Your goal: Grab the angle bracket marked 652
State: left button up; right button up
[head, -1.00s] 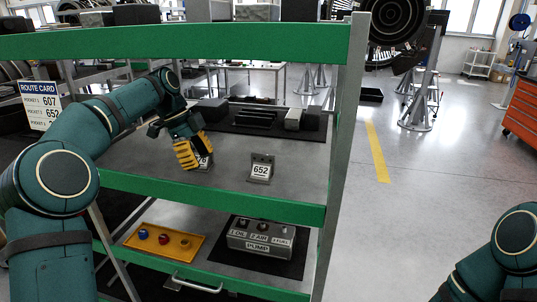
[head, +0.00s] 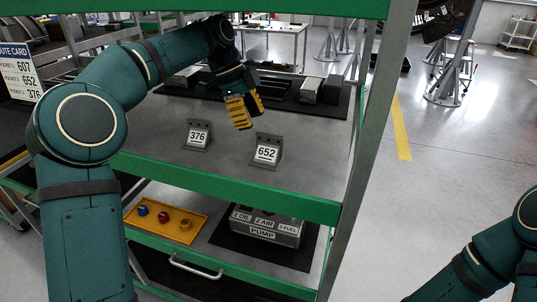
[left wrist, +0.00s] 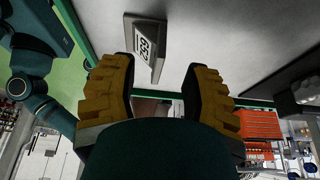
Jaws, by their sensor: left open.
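The angle bracket marked 652 (head: 267,151) stands on the grey shelf near its front edge, its white label facing me. In the left wrist view the same bracket (left wrist: 147,45) shows upside down, beyond the fingers and left of centre. My left gripper (head: 244,112) has yellow fingers and hangs above the shelf, behind and a little left of the 652 bracket, apart from it. In the left wrist view the fingers (left wrist: 160,85) are spread with nothing between them. My right arm shows at the lower right; its gripper is out of the picture.
A bracket marked 376 (head: 197,135) stands left of the 652 one. A dark mat (head: 343,104) with grey and black blocks lies at the back of the shelf. Green rails (head: 230,185) and an upright post bound the shelf.

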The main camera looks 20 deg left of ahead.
aim_at(268, 134)
pick_arm(q)
jog(key=shift+s+d, duration=0.15)
jog(key=shift+d, duration=1.2)
jog(key=b+x, duration=0.2)
jog(key=x, duration=0.2)
jog(key=shift+d+f, duration=0.2)
jog(key=shift+f, duration=0.05)
jog(key=shift+d+f, duration=0.15)
jog(key=shift+f, duration=0.05)
jog(key=shift+o, duration=0.2)
grip_shut()
